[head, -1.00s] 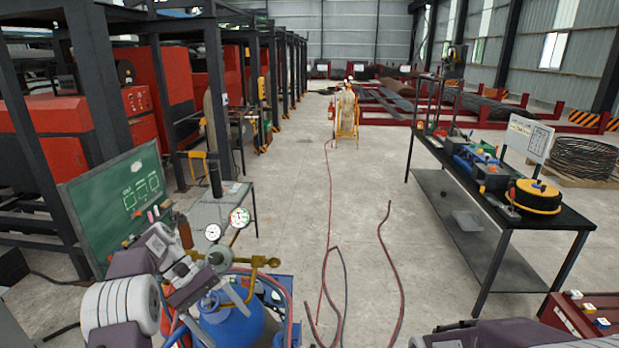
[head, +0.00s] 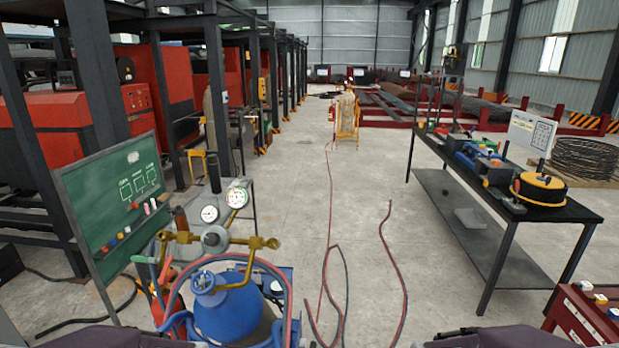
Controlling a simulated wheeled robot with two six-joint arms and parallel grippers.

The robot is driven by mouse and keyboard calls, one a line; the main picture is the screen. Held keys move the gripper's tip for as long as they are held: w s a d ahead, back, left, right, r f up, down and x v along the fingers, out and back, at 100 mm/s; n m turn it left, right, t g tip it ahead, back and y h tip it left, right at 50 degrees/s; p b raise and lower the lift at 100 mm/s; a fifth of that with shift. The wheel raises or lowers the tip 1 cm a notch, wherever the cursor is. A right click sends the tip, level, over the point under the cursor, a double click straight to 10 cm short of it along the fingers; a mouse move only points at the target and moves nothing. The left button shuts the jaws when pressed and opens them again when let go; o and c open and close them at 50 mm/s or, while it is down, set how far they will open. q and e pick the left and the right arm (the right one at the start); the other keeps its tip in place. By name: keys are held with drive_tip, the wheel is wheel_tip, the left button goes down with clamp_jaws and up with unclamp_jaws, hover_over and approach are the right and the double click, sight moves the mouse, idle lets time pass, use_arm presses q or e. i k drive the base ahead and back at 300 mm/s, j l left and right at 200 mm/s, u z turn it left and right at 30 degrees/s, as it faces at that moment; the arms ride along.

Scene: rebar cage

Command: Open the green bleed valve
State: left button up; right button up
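A blue gas cylinder (head: 235,312) stands at the bottom, left of centre. I cannot make out a green bleed valve on the assembly; the parts there are small. Only dark purple links of my arms show along the bottom edge. Neither gripper is in view.
Red and dark hoses (head: 264,262) loop around the cylinder, and more lie on the floor. A green chalkboard (head: 118,190) stands close at the left. A black workbench (head: 500,190) with tools is at the right. A red box (head: 585,318) is at bottom right.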

sight(141, 258)
drive_tip(key=u, duration=1.25)
drive_tip(key=i+j+z, duration=0.25)
drive_tip(key=j, duration=0.15)
drive_tip(key=k, duration=0.05)
